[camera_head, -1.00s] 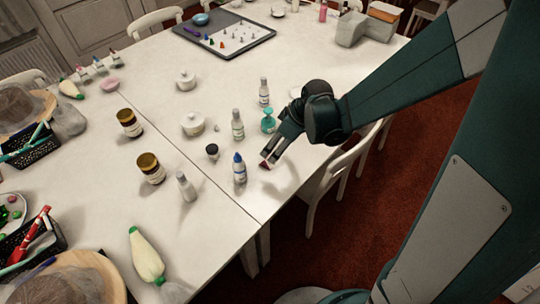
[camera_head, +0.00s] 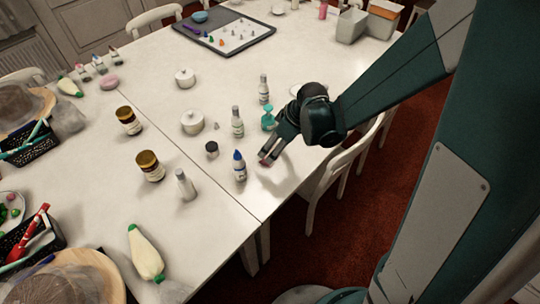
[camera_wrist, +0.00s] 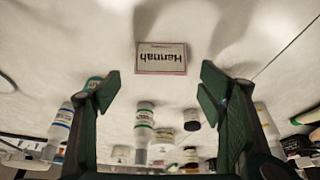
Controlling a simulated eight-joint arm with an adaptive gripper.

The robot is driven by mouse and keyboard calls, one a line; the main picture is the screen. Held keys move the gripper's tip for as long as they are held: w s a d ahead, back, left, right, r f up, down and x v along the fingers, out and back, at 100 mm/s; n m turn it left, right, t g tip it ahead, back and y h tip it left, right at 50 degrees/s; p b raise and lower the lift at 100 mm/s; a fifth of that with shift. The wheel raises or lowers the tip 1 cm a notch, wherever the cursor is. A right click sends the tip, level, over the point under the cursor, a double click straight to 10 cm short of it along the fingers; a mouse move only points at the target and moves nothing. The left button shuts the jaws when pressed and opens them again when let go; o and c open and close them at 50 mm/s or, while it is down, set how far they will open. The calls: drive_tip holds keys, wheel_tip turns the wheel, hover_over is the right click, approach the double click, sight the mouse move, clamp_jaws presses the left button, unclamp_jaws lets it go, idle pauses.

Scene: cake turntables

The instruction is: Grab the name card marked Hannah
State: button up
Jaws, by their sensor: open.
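The name card marked Hannah (camera_wrist: 161,58) lies on the white table in the wrist view, its printing upside down in that picture. It is a small pale card with a pinkish border. My gripper (camera_wrist: 154,88) is open, and the card shows centred just beyond the gap between its two fingers, apart from both. In the head view my gripper (camera_head: 270,158) is low over the table's near right edge. The card cannot be made out clearly there, as the fingers are over that spot.
A blue-capped bottle (camera_head: 239,166) stands left of my gripper, with a dark-lidded jar (camera_head: 212,149) and a white bottle (camera_head: 237,122) close by. A teal dispenser (camera_head: 268,119) stands just behind. A white chair (camera_head: 325,172) is against the right edge.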

sight(271, 150)
drive_tip(key=shift+f, duration=0.1)
drive_tip(key=shift+b+x, duration=0.9)
drive_tip(key=shift+x, duration=1.6)
drive_tip(key=c, duration=0.8)
